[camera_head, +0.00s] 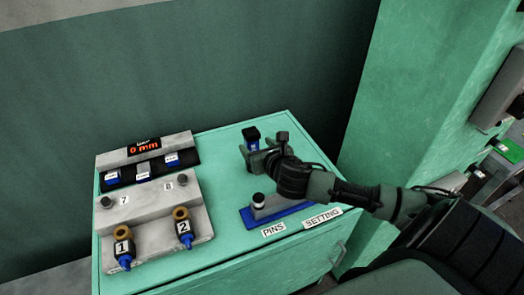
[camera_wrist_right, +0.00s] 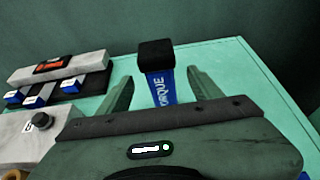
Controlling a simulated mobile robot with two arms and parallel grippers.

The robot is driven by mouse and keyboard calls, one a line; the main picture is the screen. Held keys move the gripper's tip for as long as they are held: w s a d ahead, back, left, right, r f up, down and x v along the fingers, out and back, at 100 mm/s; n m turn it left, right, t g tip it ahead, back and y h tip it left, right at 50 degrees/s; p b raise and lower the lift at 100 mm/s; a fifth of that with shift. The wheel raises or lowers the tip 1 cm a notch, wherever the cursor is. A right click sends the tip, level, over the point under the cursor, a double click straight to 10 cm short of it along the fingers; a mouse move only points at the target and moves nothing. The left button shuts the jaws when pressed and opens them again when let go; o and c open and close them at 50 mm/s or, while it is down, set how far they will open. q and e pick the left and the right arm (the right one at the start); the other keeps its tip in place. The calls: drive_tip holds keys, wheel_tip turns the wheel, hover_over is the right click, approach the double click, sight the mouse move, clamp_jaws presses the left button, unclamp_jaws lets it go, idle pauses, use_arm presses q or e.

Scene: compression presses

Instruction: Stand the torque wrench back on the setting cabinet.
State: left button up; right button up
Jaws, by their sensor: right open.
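The torque wrench (camera_head: 252,140) shows as a blue body with a black top, at the back of the green setting cabinet (camera_head: 222,160). In the right wrist view the wrench (camera_wrist_right: 160,86) looks upright, with white lettering on its blue side. My right gripper (camera_head: 258,155) is open, and its two fingers show left and right of the wrench with gaps on both sides. The wrench's lower end is hidden behind the gripper body. My left gripper is not in view.
A grey block (camera_head: 160,220) with tools marked 1 and 2 stands at the cabinet's left. Behind it is a display unit (camera_head: 150,147) reading 0 mm. A blue tray (camera_head: 247,219) with a grey block and a dark-topped knob lies in front of my right gripper, near the PINS and SETTING labels.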

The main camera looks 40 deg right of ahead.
drive_tip(key=shift+v, duration=2.2)
